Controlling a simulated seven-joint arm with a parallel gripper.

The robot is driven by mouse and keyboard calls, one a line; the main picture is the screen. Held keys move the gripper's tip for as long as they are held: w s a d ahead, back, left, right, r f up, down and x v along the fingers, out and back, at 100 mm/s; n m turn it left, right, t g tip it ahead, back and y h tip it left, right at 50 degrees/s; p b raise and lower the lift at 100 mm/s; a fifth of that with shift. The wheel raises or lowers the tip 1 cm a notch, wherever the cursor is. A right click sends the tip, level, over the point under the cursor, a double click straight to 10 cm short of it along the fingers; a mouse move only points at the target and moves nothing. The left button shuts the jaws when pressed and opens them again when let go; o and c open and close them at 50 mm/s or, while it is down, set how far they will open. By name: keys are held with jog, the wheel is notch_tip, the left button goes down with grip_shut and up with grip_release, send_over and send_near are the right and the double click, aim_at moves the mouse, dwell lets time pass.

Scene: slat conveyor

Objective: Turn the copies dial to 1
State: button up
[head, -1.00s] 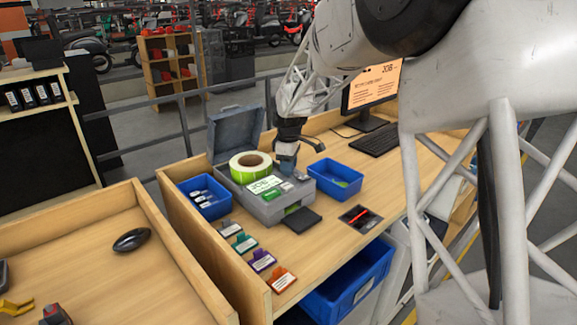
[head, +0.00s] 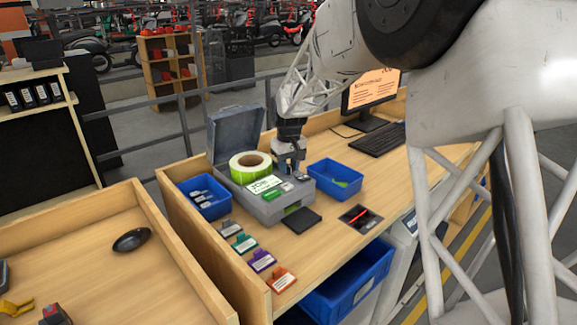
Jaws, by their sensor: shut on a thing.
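A grey label printer (head: 268,211) stands on the wooden bench with its lid raised at the back. A roll of green labels (head: 250,168) sits in it, and a small panel with a green-and-white display (head: 265,186) is on its top. My gripper (head: 291,170) points down at the right part of the printer's top, behind the display. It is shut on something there. The copies dial is not clearly visible; the fingers cover that spot, and its setting cannot be read.
Blue bins stand left (head: 206,197) and right (head: 335,178) of the printer. Several coloured tags (head: 262,261) lie along the bench's left front. A dark pad (head: 301,220) and a black tray with a red item (head: 361,217) lie in front. A monitor (head: 371,92) and keyboard (head: 378,138) are behind right.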

aim_at(289, 166)
jog(key=m, duration=0.6)
jog(key=shift+m, duration=0.3)
dwell(0.4)
jog(key=o, duration=0.9)
jog(key=shift+o, duration=0.2)
jog(key=shift+r, duration=0.15)
jog(key=shift+r, duration=3.8)
